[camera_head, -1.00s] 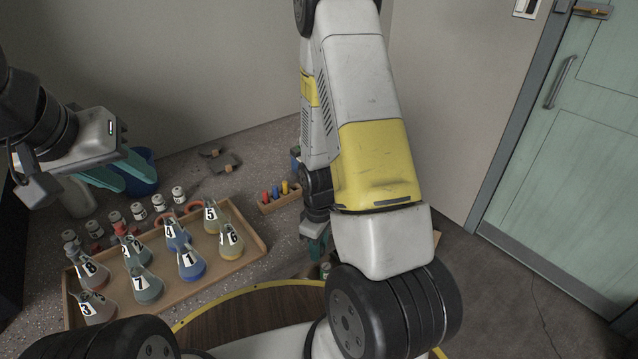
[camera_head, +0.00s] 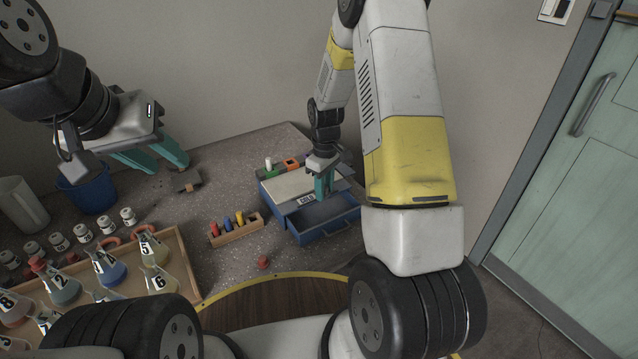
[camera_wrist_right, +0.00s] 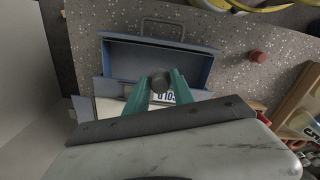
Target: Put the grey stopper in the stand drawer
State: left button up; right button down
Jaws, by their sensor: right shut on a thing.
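The blue stand (camera_head: 270,187) is at the back right of the bench. Its drawer (camera_head: 341,227) is pulled out toward the front. The drawer also shows open in the right wrist view (camera_wrist_right: 196,68), with its inside looking empty where visible. My right gripper (camera_head: 323,195) points down at the drawer's back part, by the stand's front label. In the right wrist view, my right gripper (camera_wrist_right: 161,85) is shut on the dark grey stopper (camera_wrist_right: 160,77), which appears over the drawer's rear edge. My left gripper (camera_head: 168,170) is open and empty above the bench at left.
A wooden rack (camera_head: 238,232) with coloured pegs stands left of the drawer. A small red stopper (camera_head: 263,262) lies in front of it. A tray (camera_head: 188,268) of numbered flasks, small jars and a blue bucket (camera_head: 88,190) are at left. A round wooden board lies in front.

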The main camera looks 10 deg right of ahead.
jog(key=f, duration=0.6)
jog(key=shift+w+d, duration=0.2)
jog(key=shift+f, duration=1.9)
jog(key=shift+f, duration=0.1)
jog(key=c, duration=1.1)
grip_release()
